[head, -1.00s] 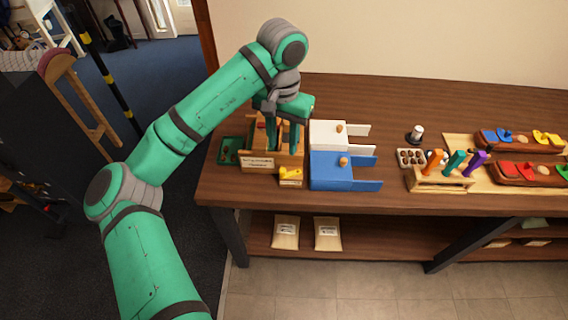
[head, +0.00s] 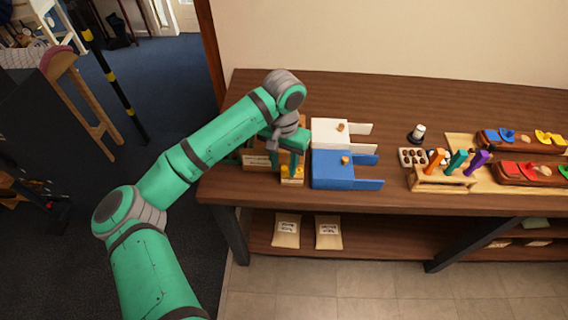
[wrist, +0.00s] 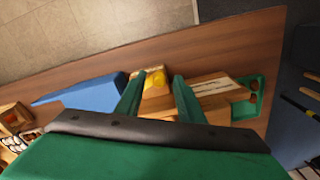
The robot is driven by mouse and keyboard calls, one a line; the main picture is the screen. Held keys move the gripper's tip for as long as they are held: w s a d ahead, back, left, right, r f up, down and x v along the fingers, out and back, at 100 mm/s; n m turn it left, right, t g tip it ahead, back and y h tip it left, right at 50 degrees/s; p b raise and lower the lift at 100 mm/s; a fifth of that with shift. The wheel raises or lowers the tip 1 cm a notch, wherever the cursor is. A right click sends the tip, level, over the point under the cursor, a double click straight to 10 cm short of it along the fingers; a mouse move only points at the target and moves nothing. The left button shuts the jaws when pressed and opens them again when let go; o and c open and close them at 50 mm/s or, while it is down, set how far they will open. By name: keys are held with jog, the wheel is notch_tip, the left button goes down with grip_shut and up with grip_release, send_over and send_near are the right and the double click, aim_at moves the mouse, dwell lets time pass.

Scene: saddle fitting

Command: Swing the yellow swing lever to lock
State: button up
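The yellow swing lever (wrist: 155,78) sits on a small wooden block (wrist: 155,98) at the front left of the bench. In the head view the yellow lever (head: 287,171) is partly covered by my gripper. My gripper (head: 293,174) points down over the lever block. In the wrist view the two green fingers of my gripper (wrist: 156,80) are spread apart, with the lever between and slightly beyond their tips. Nothing is held. Whether a finger touches the lever cannot be told.
A labelled wooden fixture (head: 256,163) stands left of the lever block, with a green tray (wrist: 247,104) beyond it. A blue box (head: 330,170) and a white box (head: 328,132) stand close on the right. A wooden rack with coloured pegs (head: 440,179) is farther right.

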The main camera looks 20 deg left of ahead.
grip_shut()
jog(key=shift+w, duration=0.1)
jog(key=shift+w+a+m, duration=0.15)
jog(key=shift+w+m, duration=0.25)
jog(key=shift+m, duration=0.75)
jog(key=shift+w+a+m, duration=0.15)
jog(key=shift+w+m, duration=0.25)
jog(key=shift+m, duration=0.75)
grip_release()
jog(key=shift+a, duration=0.1)
